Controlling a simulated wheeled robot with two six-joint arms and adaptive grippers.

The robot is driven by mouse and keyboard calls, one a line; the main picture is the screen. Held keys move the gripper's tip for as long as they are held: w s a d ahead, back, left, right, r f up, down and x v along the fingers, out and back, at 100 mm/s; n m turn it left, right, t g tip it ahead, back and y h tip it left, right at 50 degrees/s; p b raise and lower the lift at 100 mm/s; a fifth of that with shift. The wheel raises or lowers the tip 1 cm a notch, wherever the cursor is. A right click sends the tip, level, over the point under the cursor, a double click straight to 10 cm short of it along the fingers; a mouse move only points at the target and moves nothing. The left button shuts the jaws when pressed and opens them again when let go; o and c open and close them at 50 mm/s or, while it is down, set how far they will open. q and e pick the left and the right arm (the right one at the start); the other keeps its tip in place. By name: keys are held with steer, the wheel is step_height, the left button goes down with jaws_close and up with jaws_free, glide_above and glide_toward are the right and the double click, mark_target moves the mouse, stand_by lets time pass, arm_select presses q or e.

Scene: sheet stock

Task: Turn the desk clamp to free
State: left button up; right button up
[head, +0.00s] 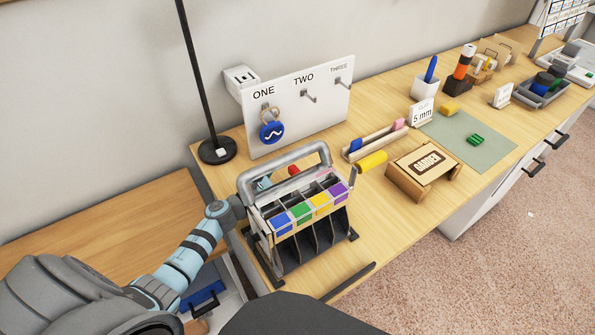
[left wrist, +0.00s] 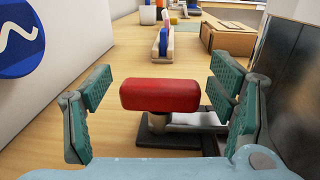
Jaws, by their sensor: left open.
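The desk clamp shows in the left wrist view as a red handle (left wrist: 160,95) on a short post above a dark base (left wrist: 180,140). The handle lies crosswise, with a grey metal piece behind it to the right. In the head view only a bit of the red handle (head: 293,170) shows behind the rack. My left gripper (left wrist: 165,100) is open, one teal finger on each side of the handle, with gaps on both sides. In the head view the rack mostly hides this gripper; a teal bit (head: 264,183) shows. My right gripper is not in view.
A rack (head: 310,235) with coloured labels and a metal handle stands close in front of the clamp. A white hook board (head: 320,100) holds a blue tag (head: 271,131). A wooden box (head: 424,170), yellow cylinder (head: 371,161) and pen tray (head: 376,143) lie farther right.

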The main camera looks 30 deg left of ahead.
arm_select(q)
steer(key=c, duration=1.7)
steer(key=o, duration=1.7)
steer(key=v, duration=1.2)
